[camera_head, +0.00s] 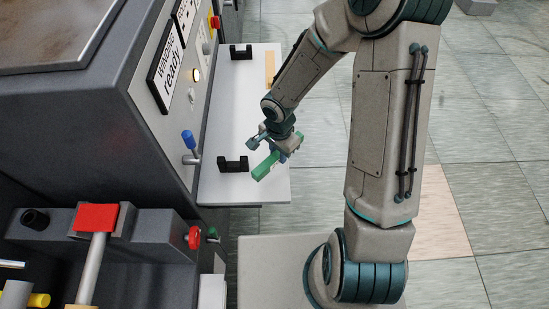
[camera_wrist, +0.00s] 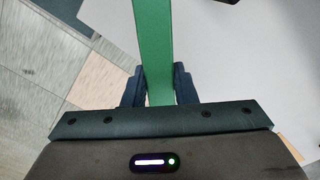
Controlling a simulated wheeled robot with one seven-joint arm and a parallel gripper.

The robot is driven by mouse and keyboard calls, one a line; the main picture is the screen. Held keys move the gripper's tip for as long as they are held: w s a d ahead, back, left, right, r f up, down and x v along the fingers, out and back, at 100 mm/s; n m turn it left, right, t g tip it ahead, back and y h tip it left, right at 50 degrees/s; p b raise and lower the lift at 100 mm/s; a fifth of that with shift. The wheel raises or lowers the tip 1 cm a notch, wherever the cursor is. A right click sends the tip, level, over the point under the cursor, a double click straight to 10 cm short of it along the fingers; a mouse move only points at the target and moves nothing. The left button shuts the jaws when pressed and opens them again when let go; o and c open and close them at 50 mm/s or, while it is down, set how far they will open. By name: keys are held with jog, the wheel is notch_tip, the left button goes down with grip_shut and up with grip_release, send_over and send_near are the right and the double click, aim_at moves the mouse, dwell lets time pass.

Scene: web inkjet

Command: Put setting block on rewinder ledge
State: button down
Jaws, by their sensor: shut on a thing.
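The setting block is a green bar (camera_head: 265,165) in the head view, gripped by my gripper (camera_head: 277,148) above the outer part of the white ledge (camera_head: 230,187). In the wrist view the green bar (camera_wrist: 155,50) runs up between the two dark blue fingers of my gripper (camera_wrist: 159,88), which are shut on it. The white ledge (camera_wrist: 240,65) lies below and to the right there. I cannot tell whether the bar touches the ledge. Part of the bar is hidden by my gripper.
Two black brackets stand on the ledge, one near (camera_head: 233,164) and one far (camera_head: 241,52). A tan strip (camera_head: 270,68) lies at its far right edge. The grey machine (camera_head: 150,130) with a blue-knobbed lever (camera_head: 189,141) borders the ledge's left. Tiled floor (camera_head: 470,130) is open on the right.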

aim_at(275, 160)
jog(key=shift+w+a+f, duration=0.25)
jog(key=shift+a+f, duration=0.15)
jog(key=shift+a, duration=0.15)
jog(key=shift+f, duration=1.95)
jog(key=shift+f+b, duration=0.2)
jog(key=shift+b, duration=0.2)
jog(key=c, duration=1.2)
grip_release()
jog(key=shift+r, duration=0.1)
jog(key=shift+o, duration=0.2)
